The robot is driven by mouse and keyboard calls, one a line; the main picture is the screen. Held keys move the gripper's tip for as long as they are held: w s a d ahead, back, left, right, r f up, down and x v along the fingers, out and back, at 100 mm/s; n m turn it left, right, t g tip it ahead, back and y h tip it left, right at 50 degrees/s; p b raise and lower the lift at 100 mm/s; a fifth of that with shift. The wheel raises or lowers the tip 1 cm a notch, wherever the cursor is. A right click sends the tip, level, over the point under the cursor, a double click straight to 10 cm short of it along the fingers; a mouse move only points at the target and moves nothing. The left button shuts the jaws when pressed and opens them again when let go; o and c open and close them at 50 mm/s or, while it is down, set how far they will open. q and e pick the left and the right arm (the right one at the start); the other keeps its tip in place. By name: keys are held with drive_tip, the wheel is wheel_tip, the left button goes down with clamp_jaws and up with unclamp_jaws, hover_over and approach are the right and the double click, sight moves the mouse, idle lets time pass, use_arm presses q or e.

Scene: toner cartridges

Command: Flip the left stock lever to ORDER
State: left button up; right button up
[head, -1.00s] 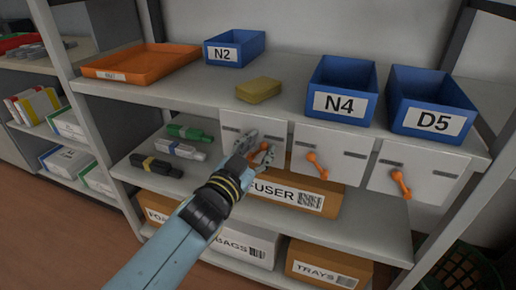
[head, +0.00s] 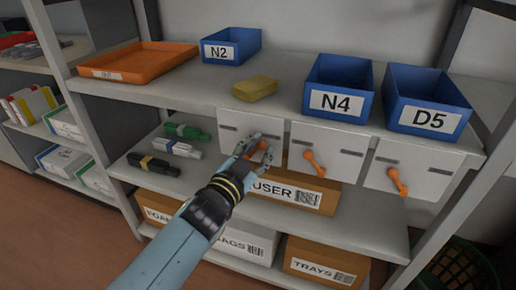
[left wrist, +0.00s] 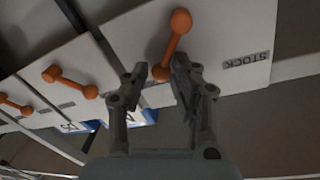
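The left stock lever (head: 262,145) is orange and sits on the leftmost white plate (head: 231,121) under the shelf edge. My left gripper (head: 258,149) is in front of it and hides part of it. In the left wrist view the lever (left wrist: 172,42) is a bar with a round knob at each end. My left gripper (left wrist: 159,66) is open there, with one finger on each side of the lever's nearer end; I cannot tell whether they touch it. A label reading STOCK (left wrist: 247,60) is on the plate to the right. My right gripper is not in view.
Two more orange levers, a middle one (head: 314,163) and a right one (head: 398,181), sit on neighbouring plates. Blue bins (head: 337,101) and a yellow block (head: 255,88) stand on the shelf above. A FUSER box (head: 325,199) is below, behind my gripper.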

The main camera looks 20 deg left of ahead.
use_arm(q)
drive_tip(key=o, duration=0.3)
drive_tip(key=s+a, duration=0.1)
drive_tip(key=s, duration=1.1)
drive_tip(key=shift+a, duration=0.4)
drive_tip(key=shift+w+r, duration=0.1)
drive_tip(key=shift+r, duration=0.05)
drive_tip(key=s+a+f+n+g+y, duration=0.1)
drive_tip(key=s+a+f+g, duration=0.15)
drive_tip(key=s+f, duration=0.45)
drive_tip(key=s+a+f+n+g, duration=0.1)
drive_tip(key=s+a+f+g, duration=0.15)
drive_tip(key=f, duration=0.85)
drive_tip(key=s+a+f+n+g+y, duration=0.1)
drive_tip(key=s+a+f+g, duration=0.2)
drive_tip(key=f, duration=0.7)
drive_tip(key=s+a+f+n+g, duration=0.1)
drive_tip(key=s+f+g, duration=0.2)
drive_tip(key=s, duration=0.6)
drive_tip(key=s+a+f+n+g, duration=0.1)
drive_tip(key=s+a+f+g, duration=0.1)
drive_tip(key=s+f, duration=0.4)
drive_tip(key=s+a+f+n+g+y, duration=0.1)
drive_tip(key=s+a+f+g, duration=0.1)
drive_tip(key=s, duration=1.2)
wheel_tip(320, 180, down, 3)
drive_tip(key=shift+s+a+r+g, duration=0.15)
drive_tip(key=shift+s+g, duration=0.05)
drive_tip(key=shift+g, duration=0.7)
